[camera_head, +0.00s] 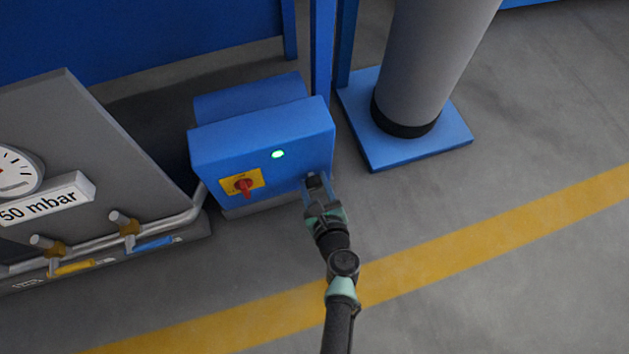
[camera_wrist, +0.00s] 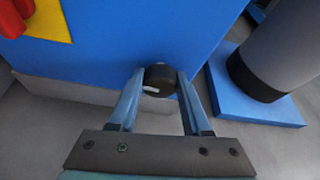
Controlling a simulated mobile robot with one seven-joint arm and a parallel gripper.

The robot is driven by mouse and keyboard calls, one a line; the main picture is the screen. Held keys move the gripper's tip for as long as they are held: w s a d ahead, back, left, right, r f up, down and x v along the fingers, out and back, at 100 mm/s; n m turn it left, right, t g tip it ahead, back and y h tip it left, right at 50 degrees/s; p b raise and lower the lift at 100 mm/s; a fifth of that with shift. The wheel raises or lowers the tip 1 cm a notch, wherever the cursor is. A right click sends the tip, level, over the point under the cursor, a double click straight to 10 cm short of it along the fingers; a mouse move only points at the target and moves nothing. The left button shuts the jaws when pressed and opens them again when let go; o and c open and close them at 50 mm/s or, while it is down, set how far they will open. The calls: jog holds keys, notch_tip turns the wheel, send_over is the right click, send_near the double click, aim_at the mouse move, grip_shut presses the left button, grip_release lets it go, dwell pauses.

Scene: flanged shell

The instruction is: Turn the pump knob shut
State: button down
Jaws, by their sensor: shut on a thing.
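The pump is a blue box (camera_head: 230,150) on the floor with a lit green lamp (camera_head: 278,154) on its front. The pump knob (camera_wrist: 160,80) is a small black cylinder with a white mark, on the lower right of the blue front. It also shows in the head view (camera_head: 313,182), partly covered by my fingers. My gripper (camera_wrist: 160,88) has one finger on each side of the knob and is shut on it. In the head view my gripper (camera_head: 316,186) reaches the box from the front.
A red rotary switch (camera_head: 244,185) on a yellow plate sits left of the knob. A grey panel with a gauge (camera_head: 16,171), pipes and a blue-handled valve (camera_head: 152,244) stands at left. A grey column (camera_head: 425,60) on a blue base stands at right. The floor in front is clear.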

jog(key=shift+d+r+m+g+y+p, duration=0.15)
jog(key=shift+m+g+y+p, duration=0.15)
jog(key=shift+m+y+p, duration=0.7)
jog(key=m, duration=0.1)
jog(key=m+y+p, duration=0.1)
jog(key=m, duration=0.1)
jog(key=shift+f+y, duration=0.2)
jog(key=shift+y, duration=0.1)
jog(key=m+y+b, duration=0.1)
jog(key=m, duration=0.1)
jog(key=m+y, duration=0.1)
jog(key=m, duration=0.1)
jog(key=shift+d+f+y+b, duration=0.1)
jog(key=shift+f+y+b, duration=0.1)
jog(key=shift+y+b, duration=0.15)
jog(key=shift+m+y+b, duration=0.65)
jog(key=shift+m+b, duration=0.35)
jog(key=shift+m, duration=0.6)
jog(key=shift+c, duration=1.8)
grip_release()
jog(key=shift+r, duration=0.1)
